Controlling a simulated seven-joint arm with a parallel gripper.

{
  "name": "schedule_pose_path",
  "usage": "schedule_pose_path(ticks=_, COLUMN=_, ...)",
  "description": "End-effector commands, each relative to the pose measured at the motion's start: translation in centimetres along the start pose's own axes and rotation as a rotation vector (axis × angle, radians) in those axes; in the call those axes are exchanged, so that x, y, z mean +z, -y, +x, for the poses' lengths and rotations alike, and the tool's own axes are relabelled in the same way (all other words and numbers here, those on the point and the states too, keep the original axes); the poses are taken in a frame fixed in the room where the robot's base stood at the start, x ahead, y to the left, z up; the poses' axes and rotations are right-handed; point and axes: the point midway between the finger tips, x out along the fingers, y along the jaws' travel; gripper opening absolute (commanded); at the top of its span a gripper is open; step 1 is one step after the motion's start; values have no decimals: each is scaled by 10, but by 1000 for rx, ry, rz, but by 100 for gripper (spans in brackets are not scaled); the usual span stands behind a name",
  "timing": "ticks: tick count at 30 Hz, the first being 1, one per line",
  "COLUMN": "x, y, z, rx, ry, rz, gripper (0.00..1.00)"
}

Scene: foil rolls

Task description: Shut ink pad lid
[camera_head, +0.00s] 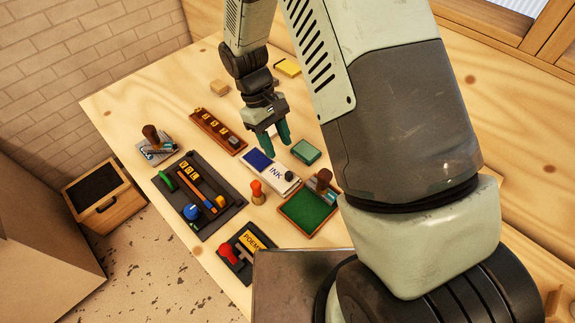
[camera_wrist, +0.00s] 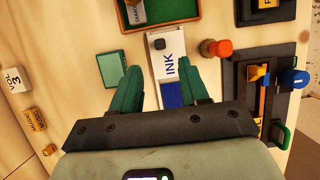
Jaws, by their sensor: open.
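The ink pad (camera_head: 268,169) is a white flat case marked INK, with a blue patch at its left end and a dark knob at its right end. In the wrist view the ink pad (camera_wrist: 168,65) lies between the finger lines, knob end farther away. Whether the blue patch is bare pad or print, I cannot tell for sure. My gripper (camera_head: 274,138) is open and empty, pointing down near the blue end. In the wrist view my gripper (camera_wrist: 168,73) has its teal fingers on either side of the case, hiding part of the near end.
A teal block (camera_head: 306,151) lies close to the right of my fingers. An orange-red handled stamp (camera_head: 257,190) stands in front of the ink pad. A green-lined tray (camera_head: 308,214) is at the right front, and a dark tray (camera_head: 170,205) with stamping tools lies left.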

Motion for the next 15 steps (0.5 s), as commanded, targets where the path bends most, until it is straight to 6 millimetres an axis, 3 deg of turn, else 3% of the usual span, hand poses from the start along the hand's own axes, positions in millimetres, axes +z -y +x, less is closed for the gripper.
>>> schedule_pose_path(ticks=9, x=2, y=0, z=61, rx=-2, ry=5, rz=2, gripper=45)
schedule_pose_path(ticks=15, x=1, y=0, z=86, rx=-1, ry=2, rz=2, gripper=45)
